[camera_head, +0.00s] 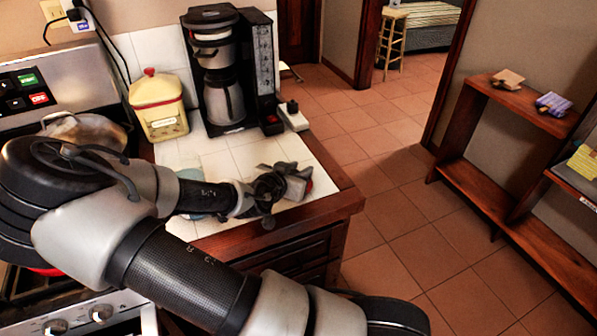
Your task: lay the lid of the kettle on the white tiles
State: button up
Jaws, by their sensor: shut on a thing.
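My gripper (284,184) is low over the white tiles (249,155) of the counter, near their right front edge. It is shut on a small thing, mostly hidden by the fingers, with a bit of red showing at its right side. This may be the kettle's lid, but its shape is not clear. I cannot tell whether it touches the tiles. A shiny silver vessel (90,130), perhaps the kettle, stands on the stove at the left, largely hidden behind my arm.
A black coffee maker (223,70) and a yellow canister with a red-knobbed lid (158,105) stand at the back of the tiles. A pale bluish round thing (190,174) is partly hidden behind my arm. A wooden counter edge (340,200) borders the tiles.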

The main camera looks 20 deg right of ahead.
jog(key=o, duration=1.1)
jog(key=shift+c, duration=0.2)
jog(key=shift+r, duration=0.1)
jog(key=p+v, duration=0.3)
jog(key=v, duration=0.7)
jog(key=shift+a, duration=0.1)
jog(key=shift+p+v, duration=0.3)
jog(key=shift+v, duration=0.65)
